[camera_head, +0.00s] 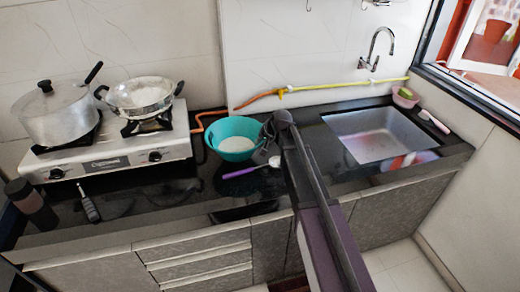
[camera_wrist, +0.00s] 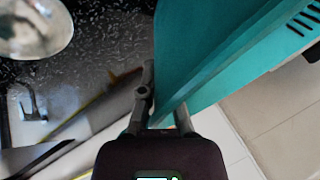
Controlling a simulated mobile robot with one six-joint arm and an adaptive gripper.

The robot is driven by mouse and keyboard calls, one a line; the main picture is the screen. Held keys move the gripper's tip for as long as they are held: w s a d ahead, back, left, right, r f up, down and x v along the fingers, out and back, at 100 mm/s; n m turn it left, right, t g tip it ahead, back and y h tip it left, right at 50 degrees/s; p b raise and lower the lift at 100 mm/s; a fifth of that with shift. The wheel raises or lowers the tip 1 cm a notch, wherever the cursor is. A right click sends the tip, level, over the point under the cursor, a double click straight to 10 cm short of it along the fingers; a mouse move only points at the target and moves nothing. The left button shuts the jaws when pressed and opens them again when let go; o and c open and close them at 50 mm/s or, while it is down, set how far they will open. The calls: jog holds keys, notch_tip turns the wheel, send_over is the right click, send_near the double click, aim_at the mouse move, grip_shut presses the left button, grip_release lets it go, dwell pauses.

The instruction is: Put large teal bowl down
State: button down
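The large teal bowl (camera_head: 228,127) is upright at the counter's back, right of the stove, with a pale area inside. My gripper (camera_head: 268,140) is at its right side, coming from the front right. In the wrist view the teal bowl wall (camera_wrist: 215,50) fills the upper right and passes between the fingers of my gripper (camera_wrist: 165,108). The gripper looks shut on the rim; one finger is partly hidden by the wall. Whether the bowl touches the counter cannot be told.
The black counter (camera_head: 160,195) has a purple-handled spoon (camera_head: 240,172) in front of the bowl. A stove (camera_head: 110,152) with a pot (camera_head: 57,115) and a pan (camera_head: 140,95) stands left. A sink (camera_head: 380,135) is right. A yellow-orange hose (camera_head: 330,86) runs behind.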

jog(key=shift+s+f+b, duration=0.1)
jog(key=shift+f+b, duration=1.15)
jog(key=shift+f, duration=0.35)
jog(key=shift+f, duration=0.15)
jog(key=c, duration=0.8)
grip_release()
jog(key=shift+r, duration=0.2)
jog(key=shift+p+v, duration=0.9)
jog(key=shift+v, duration=0.15)
jog(key=p+v, duration=0.8)
jog(key=v, duration=0.2)
jog(key=shift+s+f, duration=0.1)
jog(key=s+d+f+g+h, duration=0.1)
jog(key=s+d, duration=0.3)
jog(key=s, duration=0.4)
jog(key=s+d+f+n+g+h, duration=0.1)
jog(key=s+d, duration=0.3)
jog(key=s, duration=0.4)
jog(key=s+d+f+g+h, duration=0.1)
jog(key=s+d+g+h, duration=0.1)
jog(key=s+d, duration=0.3)
jog(key=s+h, duration=0.1)
jog(key=s, duration=0.3)
jog(key=shift+g, duration=0.4)
jog(key=shift+f, duration=0.1)
